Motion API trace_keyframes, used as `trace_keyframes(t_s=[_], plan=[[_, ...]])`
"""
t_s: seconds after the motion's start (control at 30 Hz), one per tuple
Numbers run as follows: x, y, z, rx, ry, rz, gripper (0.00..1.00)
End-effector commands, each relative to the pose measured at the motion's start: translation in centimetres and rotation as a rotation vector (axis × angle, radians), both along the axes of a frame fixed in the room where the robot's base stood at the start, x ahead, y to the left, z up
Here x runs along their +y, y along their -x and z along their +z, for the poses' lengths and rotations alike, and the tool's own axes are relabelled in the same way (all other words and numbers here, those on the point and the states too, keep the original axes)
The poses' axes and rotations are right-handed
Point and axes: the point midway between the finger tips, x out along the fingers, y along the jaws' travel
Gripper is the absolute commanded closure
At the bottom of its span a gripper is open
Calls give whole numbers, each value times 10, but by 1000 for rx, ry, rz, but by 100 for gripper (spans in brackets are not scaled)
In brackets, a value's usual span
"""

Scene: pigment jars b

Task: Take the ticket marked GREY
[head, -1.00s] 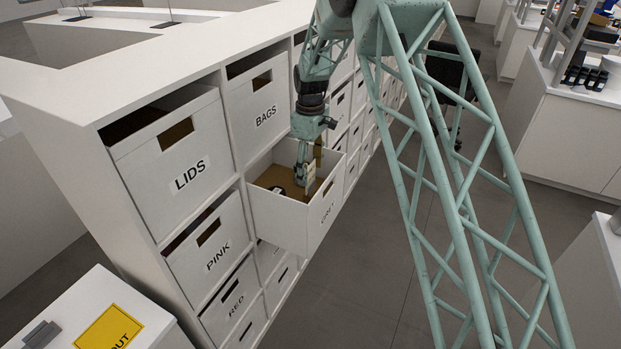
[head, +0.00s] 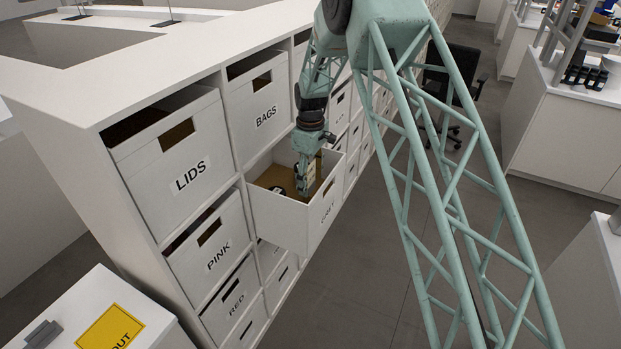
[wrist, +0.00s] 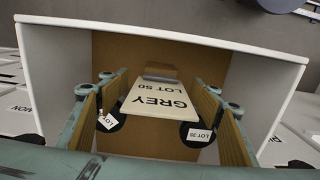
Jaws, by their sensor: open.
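The ticket marked GREY LOT 50 (wrist: 158,101) is a pale card with black print, upside down in the wrist view. It shows between the two tan-padded fingers of my gripper (wrist: 160,88), with a gap on each side. My gripper (head: 303,180) is open and reaches down into the pulled-out white drawer marked GREY (head: 285,218). The drawer wall (wrist: 273,60) also shows in the wrist view. The ticket's lower end is hard to make out against a brown block behind it.
Dark round jars with white labels lie in the drawer to the left (wrist: 108,122) and right (wrist: 199,135) of the ticket, close to my fingers. Shut drawers marked LIDS (head: 180,150), BAGS (head: 262,105) and PINK (head: 212,245) surround it.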

Motion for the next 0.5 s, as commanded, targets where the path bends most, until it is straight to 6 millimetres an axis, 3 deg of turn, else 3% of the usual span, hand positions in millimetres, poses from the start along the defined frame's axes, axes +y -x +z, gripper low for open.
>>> trace_keyframes(t_s=[0.23, 0.43, 0.5], plan=[[0, 0, 0, 0, 0, 0, 42], [0, 0, 0, 0, 0, 0, 61], [0, 0, 0, 0, 0, 0, 62]])
